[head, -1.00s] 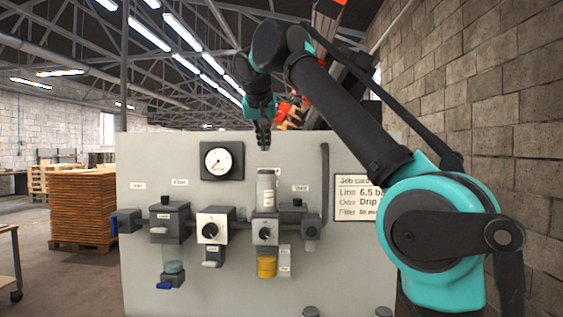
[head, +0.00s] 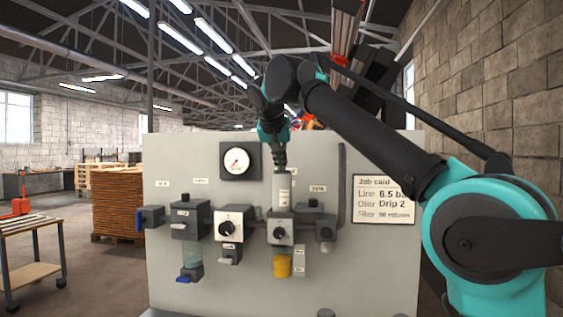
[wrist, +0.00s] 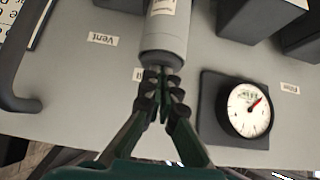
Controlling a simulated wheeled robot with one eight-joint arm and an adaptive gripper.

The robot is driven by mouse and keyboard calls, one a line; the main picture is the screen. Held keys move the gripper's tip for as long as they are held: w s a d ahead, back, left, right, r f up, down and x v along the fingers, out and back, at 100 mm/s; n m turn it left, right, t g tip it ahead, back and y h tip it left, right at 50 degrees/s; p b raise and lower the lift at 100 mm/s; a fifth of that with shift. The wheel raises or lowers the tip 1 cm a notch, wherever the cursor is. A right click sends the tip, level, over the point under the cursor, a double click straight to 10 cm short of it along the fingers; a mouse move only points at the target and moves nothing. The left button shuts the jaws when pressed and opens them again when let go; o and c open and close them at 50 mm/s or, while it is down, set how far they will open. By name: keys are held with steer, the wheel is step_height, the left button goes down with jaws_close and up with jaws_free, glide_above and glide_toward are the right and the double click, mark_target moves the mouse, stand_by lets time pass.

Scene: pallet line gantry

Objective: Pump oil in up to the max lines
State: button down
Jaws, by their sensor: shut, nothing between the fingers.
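No max line can be made out. A light grey upright cylinder (head: 282,190) stands on top of the block; its capped end (wrist: 164,45) shows in the wrist view. My gripper (head: 280,166) points down just above the cylinder. In the wrist view my gripper (wrist: 160,73) is shut and empty, its fingertips close to the cylinder's end. I cannot tell whether they touch it.
A gauge (head: 236,162) sits left of my gripper. A filter unit (head: 191,220) with a clear bowl and a regulator (head: 230,225) stand left of the lubricator. A job card (head: 384,199) reads Drip 2. A cart (head: 32,228) stands at far left.

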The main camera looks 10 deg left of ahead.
steer(key=shift+f, duration=0.65)
steer(key=shift+s, duration=0.1)
